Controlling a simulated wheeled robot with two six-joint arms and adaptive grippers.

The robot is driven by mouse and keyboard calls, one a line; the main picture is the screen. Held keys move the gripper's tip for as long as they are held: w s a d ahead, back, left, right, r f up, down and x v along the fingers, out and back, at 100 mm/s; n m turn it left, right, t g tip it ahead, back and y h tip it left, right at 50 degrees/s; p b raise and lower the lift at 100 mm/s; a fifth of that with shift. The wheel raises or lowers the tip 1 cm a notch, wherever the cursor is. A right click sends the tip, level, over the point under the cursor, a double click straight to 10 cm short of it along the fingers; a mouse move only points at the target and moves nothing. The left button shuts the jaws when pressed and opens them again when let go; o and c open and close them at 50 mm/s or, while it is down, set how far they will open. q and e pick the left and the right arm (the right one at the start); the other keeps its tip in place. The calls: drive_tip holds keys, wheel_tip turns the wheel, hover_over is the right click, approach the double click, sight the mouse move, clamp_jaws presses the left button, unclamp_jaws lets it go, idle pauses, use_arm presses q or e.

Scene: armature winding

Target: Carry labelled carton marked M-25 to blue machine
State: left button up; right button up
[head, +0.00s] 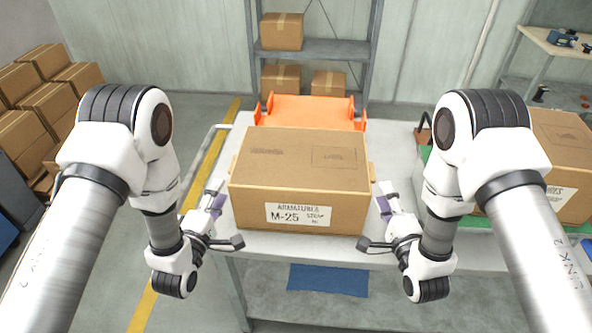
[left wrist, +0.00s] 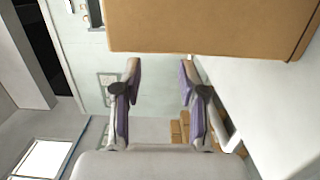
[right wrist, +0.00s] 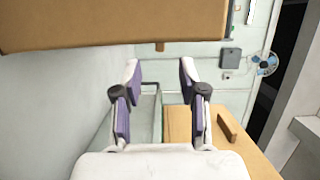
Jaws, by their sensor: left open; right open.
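The carton labelled ARMATURES M-25 (head: 300,180) sits upright on a pale table (head: 270,245) in the middle of the head view. It has a small handle on each side. My left gripper (head: 226,218) is open and empty just left of the carton. My right gripper (head: 376,222) is open and empty just right of it. The carton's side also shows in the left wrist view (left wrist: 205,28) and the right wrist view (right wrist: 110,22), apart from the fingers. I cannot make out the blue machine.
An orange tray-like fixture (head: 310,110) stands behind the carton. Another labelled carton (head: 565,150) sits on a green surface at right, partly behind my right arm. Shelves with boxes (head: 282,30) stand at the back. Stacked cartons (head: 35,110) are at left. A blue sheet (head: 328,280) lies below the table top.

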sight(375, 177)
use_arm(q)
drive_tip(key=x, duration=0.7)
drive_tip(key=shift+w+d, duration=0.1)
drive_tip(key=shift+w, duration=0.25)
use_arm(e)
drive_tip(key=w, duration=0.3)
drive_tip(key=w+a, duration=0.1)
drive_tip(key=w, duration=0.3)
drive_tip(key=shift+w+a, duration=0.2)
drive_tip(key=shift+w, duration=0.05)
use_arm(q)
clamp_jaws()
use_arm(e)
clamp_jaws()
use_arm(q)
drive_tip(key=shift+r, duration=0.1)
use_arm(e)
drive_tip(key=shift+r, duration=0.1)
